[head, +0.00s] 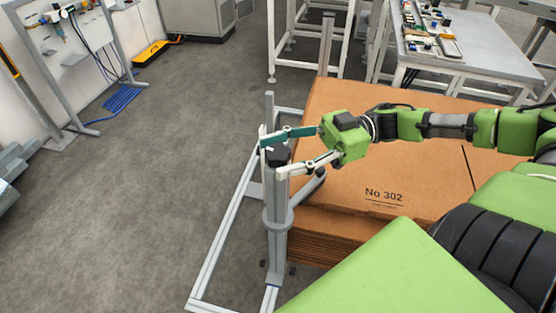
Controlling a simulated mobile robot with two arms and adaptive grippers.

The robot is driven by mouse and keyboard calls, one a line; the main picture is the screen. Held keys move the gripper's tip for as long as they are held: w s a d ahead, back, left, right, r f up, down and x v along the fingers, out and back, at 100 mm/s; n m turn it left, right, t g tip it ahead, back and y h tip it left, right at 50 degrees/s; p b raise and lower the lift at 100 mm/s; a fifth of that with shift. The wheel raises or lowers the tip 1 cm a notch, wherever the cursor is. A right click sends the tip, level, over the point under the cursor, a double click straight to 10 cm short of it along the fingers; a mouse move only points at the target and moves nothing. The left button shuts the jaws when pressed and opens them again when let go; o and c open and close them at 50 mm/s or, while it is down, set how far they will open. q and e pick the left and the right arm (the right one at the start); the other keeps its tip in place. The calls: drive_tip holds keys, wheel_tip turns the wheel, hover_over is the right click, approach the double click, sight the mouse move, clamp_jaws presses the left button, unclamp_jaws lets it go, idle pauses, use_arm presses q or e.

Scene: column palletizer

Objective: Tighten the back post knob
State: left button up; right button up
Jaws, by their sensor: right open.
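The post stands upright with a round collar partway down. Another upright grey post (327,45) rises behind the stack; no knob is visible on it. My left gripper is not in view.
The cardboard stack (365,205), marked No 302, stands right of the knob post, under my right arm. A low metal frame (215,250) runs along the floor around it. A workbench (480,62) stands behind. The floor at left is open, with a blue hose coil (122,98).

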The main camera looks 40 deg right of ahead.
drive_tip(key=shift+a, duration=0.35)
drive_tip(key=shift+w, duration=0.1)
drive_tip(key=shift+c, duration=0.3)
